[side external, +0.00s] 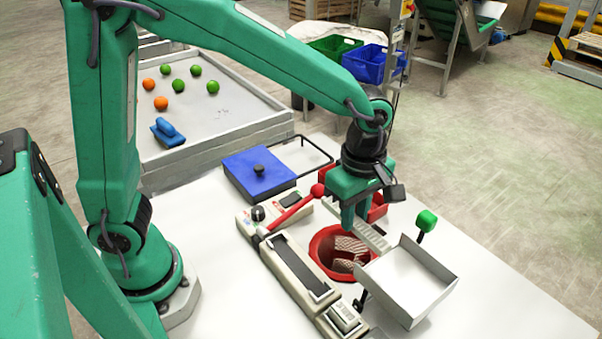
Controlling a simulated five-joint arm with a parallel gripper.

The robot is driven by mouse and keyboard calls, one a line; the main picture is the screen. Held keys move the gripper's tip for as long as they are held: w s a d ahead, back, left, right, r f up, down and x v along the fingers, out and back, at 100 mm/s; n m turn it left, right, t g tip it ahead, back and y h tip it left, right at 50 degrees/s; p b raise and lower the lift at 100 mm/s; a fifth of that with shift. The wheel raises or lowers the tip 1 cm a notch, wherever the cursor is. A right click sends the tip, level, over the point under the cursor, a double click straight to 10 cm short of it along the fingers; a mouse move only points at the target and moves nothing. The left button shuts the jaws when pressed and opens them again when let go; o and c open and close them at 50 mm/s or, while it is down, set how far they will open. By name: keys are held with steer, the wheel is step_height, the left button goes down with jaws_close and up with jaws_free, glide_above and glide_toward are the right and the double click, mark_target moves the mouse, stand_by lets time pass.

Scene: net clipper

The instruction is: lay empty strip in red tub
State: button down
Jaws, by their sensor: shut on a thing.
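My gripper (353,222) points down and is shut on a pale grey ribbed strip (371,236). The strip slants down to the right beside the fingers; its held end is partly hidden by them. A round red tub (317,245) is just below and to the left of the gripper, with pale patterned pieces (350,245) inside. I cannot tell whether the strip touches the tub's rim. A smaller red bin (379,210) sits behind my gripper, mostly hidden by it.
A clipper machine with a red-knobbed lever (292,213) stands left of the tub. A white tray (408,280) stands close on the right, with a green knob (426,220) behind. A blue lidded box (258,173) is behind left. The table's right front is clear.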

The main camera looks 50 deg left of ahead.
steer(key=w+a+f, duration=0.3)
steer(key=w+a, duration=0.4)
steer(key=w, duration=0.3)
steer(key=shift+w+f, duration=0.15)
steer(key=shift+w, duration=0.1)
steer(key=w+a+f, duration=0.2)
steer(key=a, duration=0.1)
steer(key=w+a+f, duration=0.2)
steer(key=a, duration=0.1)
steer(key=w+a+f, duration=0.2)
steer(key=a+f, duration=0.1)
steer(key=a, duration=0.1)
steer(key=shift+f, duration=2)
steer(key=shift+f, duration=0.15)
steer(key=c, duration=1.5)
jaws_free()
